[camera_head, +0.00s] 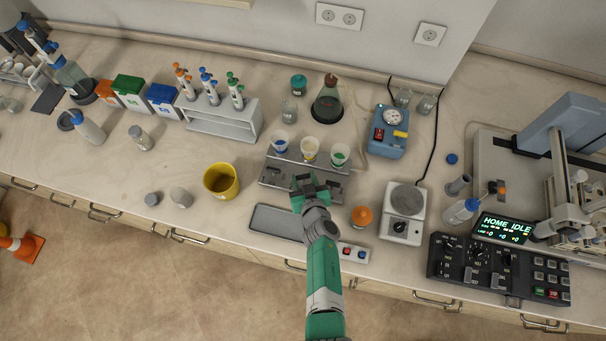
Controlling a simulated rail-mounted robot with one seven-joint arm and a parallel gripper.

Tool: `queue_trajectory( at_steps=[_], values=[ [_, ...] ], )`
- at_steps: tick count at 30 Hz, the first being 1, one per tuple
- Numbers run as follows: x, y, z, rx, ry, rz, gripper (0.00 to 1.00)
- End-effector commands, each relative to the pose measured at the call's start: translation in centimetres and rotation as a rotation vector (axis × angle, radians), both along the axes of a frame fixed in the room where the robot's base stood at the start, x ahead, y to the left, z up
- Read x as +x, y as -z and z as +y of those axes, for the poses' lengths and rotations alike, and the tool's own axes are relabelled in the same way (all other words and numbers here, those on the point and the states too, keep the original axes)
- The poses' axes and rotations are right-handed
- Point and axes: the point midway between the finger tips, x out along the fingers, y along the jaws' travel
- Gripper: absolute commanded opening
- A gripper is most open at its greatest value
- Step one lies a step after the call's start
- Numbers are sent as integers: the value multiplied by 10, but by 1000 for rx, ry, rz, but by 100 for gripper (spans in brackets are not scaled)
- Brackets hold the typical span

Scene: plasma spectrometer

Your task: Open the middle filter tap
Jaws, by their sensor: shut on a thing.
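The filter manifold (274,170) is a grey metal unit on the bench. It carries three white filter cups in a row: blue contents (280,144), yellow in the middle (309,150) and green (340,155). My gripper (307,182) reaches in from the front, directly before the middle cup. It is shut at the middle tap's place on the manifold's front. The tap itself is hidden behind the fingers, so its angle cannot be told.
A grey tray (276,222) lies in front of the manifold. An orange-capped bottle (361,216) and a hotplate (403,214) stand to the right, a yellow beaker (221,181) to the left. A dark flask (327,103) and blue pump (389,131) stand behind.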

Motion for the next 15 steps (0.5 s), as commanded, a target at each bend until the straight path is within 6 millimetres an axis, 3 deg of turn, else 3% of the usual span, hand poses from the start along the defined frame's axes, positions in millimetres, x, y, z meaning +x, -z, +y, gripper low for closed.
queue_trajectory(
  at_steps=[15],
  values=[
    [6, 8, -10, -4, -488, -2, 19]
  ],
)
